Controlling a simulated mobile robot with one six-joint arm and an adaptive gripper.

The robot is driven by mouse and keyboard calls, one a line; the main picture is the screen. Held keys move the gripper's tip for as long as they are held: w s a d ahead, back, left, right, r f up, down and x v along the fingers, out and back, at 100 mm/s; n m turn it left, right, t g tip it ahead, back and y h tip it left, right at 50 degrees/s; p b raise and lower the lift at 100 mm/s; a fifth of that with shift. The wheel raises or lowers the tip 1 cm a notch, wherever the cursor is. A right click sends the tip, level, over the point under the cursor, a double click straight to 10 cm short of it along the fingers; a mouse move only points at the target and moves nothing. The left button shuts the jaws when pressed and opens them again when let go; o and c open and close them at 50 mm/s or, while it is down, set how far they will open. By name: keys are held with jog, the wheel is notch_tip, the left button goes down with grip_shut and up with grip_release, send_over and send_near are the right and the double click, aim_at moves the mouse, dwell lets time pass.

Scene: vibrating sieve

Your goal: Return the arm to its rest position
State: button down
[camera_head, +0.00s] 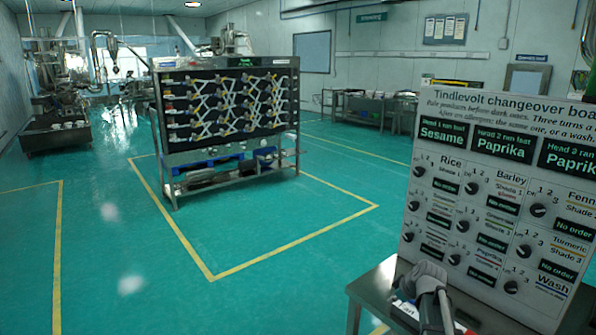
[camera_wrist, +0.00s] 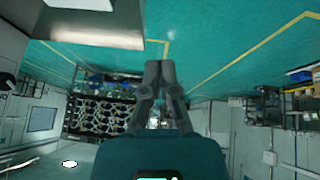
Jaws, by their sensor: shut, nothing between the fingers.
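My gripper (camera_head: 428,272) shows at the lower right of the head view, in front of the changeover board (camera_head: 496,190) and over the steel stand at its foot. In the wrist view my gripper (camera_wrist: 159,68) has its two grey fingers together at the tips, with nothing held between them. The wrist view is upside down, with the green floor at the top and the walls below. The board carries several black knobs and small dark displays reading Sesame, Paprika and No order.
A steel stand (camera_head: 372,288) is close below my gripper. A rack of crossed linkages (camera_head: 228,105) stands inside a yellow floor outline at the middle; it also shows in the wrist view (camera_wrist: 98,115). Benches (camera_head: 365,108) line the far wall. The green floor (camera_head: 110,240) at left is clear.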

jog(key=s+a+m+g+h+p, duration=0.1)
jog(key=s+a+m, duration=0.3)
jog(key=s, duration=0.5)
jog(key=s+a+r+m+g+h+p, duration=0.1)
jog(key=s+a+m+g+h+p, duration=0.1)
jog(key=s+a, duration=0.6)
jog(key=s+m+g+p, duration=0.1)
jog(key=m+g, duration=0.1)
jog(key=m, duration=0.1)
jog(key=shift+s+a+r, duration=0.25)
jog(key=shift+s+r, duration=0.05)
jog(key=shift+s, duration=0.05)
